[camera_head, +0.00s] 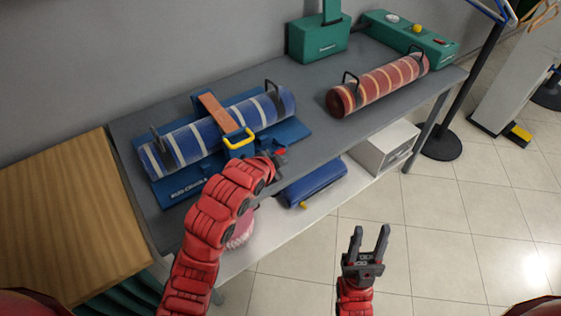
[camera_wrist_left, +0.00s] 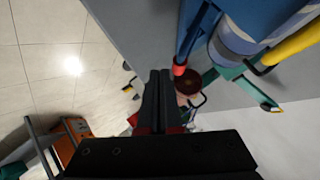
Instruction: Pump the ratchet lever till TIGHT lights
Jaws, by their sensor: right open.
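The ratchet's yellow lever handle (camera_head: 239,138) stands on a blue base (camera_head: 294,130) that carries a blue, white-banded roll (camera_head: 190,143) under an orange strap (camera_head: 217,112). My left gripper (camera_head: 276,153) is just right of the handle, at the base's front edge. In the left wrist view its fingers (camera_wrist_left: 158,92) are together with nothing visible between them. The yellow handle (camera_wrist_left: 292,44) is to their right, apart. A small red tip (camera_wrist_left: 179,70) on a blue part sits close beside the fingers. My right gripper (camera_head: 371,245) is open and empty over the floor. I cannot read a TIGHT light.
A red banded roll (camera_head: 378,86) lies on the grey bench (camera_head: 310,80) to the right. Green boxes (camera_head: 318,42) stand at the back. A blue bundle (camera_head: 314,183) and a white box (camera_head: 387,147) are on the lower shelf. A wooden table (camera_head: 62,210) adjoins at left.

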